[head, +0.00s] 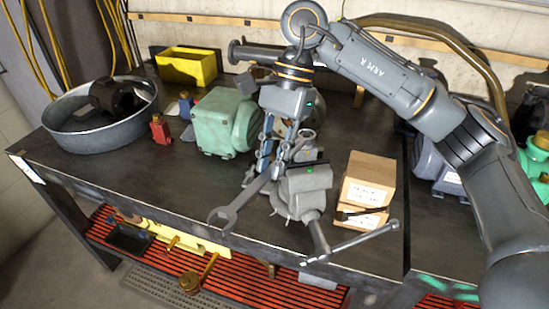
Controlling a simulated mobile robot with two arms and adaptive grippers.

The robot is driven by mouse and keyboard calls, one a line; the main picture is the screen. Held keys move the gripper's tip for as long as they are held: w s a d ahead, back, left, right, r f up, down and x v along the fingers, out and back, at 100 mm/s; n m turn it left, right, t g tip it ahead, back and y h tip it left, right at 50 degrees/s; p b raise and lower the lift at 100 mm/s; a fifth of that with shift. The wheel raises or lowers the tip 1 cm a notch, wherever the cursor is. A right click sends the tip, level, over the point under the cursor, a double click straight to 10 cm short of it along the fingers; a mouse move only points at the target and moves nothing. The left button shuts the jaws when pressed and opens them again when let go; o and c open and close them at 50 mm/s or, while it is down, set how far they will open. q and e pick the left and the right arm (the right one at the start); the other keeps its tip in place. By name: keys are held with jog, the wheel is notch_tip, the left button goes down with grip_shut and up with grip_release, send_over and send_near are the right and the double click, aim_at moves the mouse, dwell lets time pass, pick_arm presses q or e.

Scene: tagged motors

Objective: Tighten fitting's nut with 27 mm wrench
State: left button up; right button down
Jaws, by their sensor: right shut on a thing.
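My right gripper (272,160) points down over the workbench and is shut on a grey open-ended wrench (243,203). The wrench slants down to the left, its open jaw near the bench's front edge; its other end is hidden by the gripper. A grey bench vise (304,188) stands just right of the gripper, with its handle reaching out to the front right. A metal part (306,136), perhaps the fitting, shows behind the vise, partly hidden; I cannot make out its nut. No size marking is readable on the wrench. My left gripper is not in view.
A green motor (222,122) stands left of the gripper. Cardboard boxes (369,180) stand right of the vise. A round metal pan (75,142) holds a dark part at the left. A yellow bin (188,67) is at the back. The front left of the bench (130,190) is clear.

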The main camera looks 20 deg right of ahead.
jog(key=shift+w+a+r+m+t, duration=0.1)
jog(key=shift+w+a+m+t, duration=0.4)
jog(key=shift+w+m, duration=0.4)
jog(key=shift+a, duration=0.1)
jog(key=shift+w+a+m+y+b, duration=0.2)
jog(key=shift+w+a+m+b, duration=0.05)
jog(key=shift+w+m, duration=0.3)
jog(key=shift+w+a+m+y+b, duration=0.25)
jog(key=shift+w+m, duration=0.15)
jog(key=shift+m, duration=0.15)
jog(key=shift+t, duration=0.3)
jog(key=shift+w+a+r+m+t, duration=0.1)
jog(key=shift+w+a+m+t, duration=0.05)
jog(key=shift+w+m, duration=0.4)
jog(key=shift+w+a+m+t, duration=0.1)
jog(key=shift+w+m+t, duration=0.05)
jog(key=shift+w+m, duration=0.4)
jog(key=shift+w, duration=0.1)
